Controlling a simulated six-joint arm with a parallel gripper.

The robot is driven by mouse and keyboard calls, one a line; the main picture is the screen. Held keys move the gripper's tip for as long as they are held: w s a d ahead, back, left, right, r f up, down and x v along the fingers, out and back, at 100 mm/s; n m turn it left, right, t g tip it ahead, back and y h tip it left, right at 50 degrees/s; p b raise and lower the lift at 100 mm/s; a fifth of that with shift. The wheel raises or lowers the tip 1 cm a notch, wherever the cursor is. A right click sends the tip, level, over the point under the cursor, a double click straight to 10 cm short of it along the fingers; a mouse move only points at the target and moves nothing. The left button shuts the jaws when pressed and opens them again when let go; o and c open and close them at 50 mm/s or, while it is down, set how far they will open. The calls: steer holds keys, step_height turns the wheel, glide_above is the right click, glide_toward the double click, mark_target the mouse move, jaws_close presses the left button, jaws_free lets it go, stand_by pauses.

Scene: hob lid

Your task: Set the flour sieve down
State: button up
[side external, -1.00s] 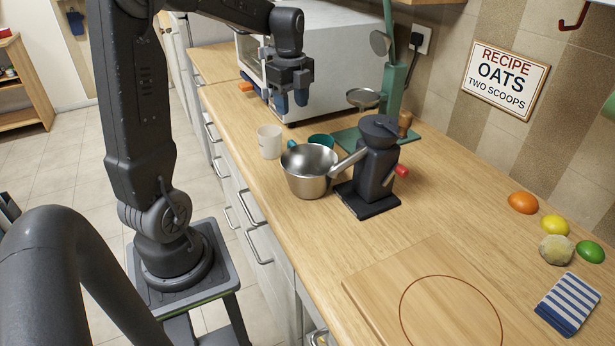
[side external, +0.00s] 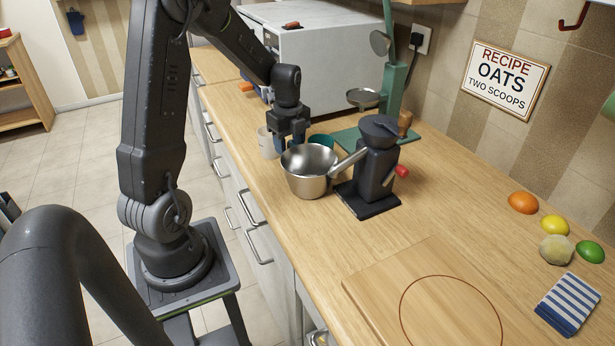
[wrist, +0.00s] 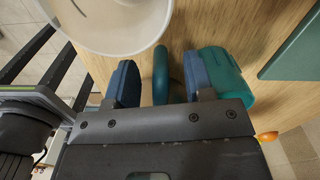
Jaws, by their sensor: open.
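My gripper (side external: 291,147) is low over the counter, behind the steel pot. In the wrist view my gripper (wrist: 155,85) is open, its blue-padded fingers either side of an upright teal handle (wrist: 160,75), with gaps showing. A teal cup-shaped thing (wrist: 226,76) is beside the right finger; a teal cup (side external: 321,140) shows right of my gripper in the side view. I cannot tell surely which thing is the flour sieve; the teal handle may belong to it. The handle's lower part is hidden, and in the side view my gripper covers it.
A steel pot (side external: 306,182) stands in front of my gripper, its handle reaching a dark grinder (side external: 374,173). A white cup (side external: 267,143) is close on the left. A teal scale (side external: 393,92) stands behind. The wooden board (side external: 380,285) in front is clear.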

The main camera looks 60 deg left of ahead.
step_height(320, 180, down, 2)
steer(key=shift+f, duration=0.2)
jaws_close()
stand_by(0.4)
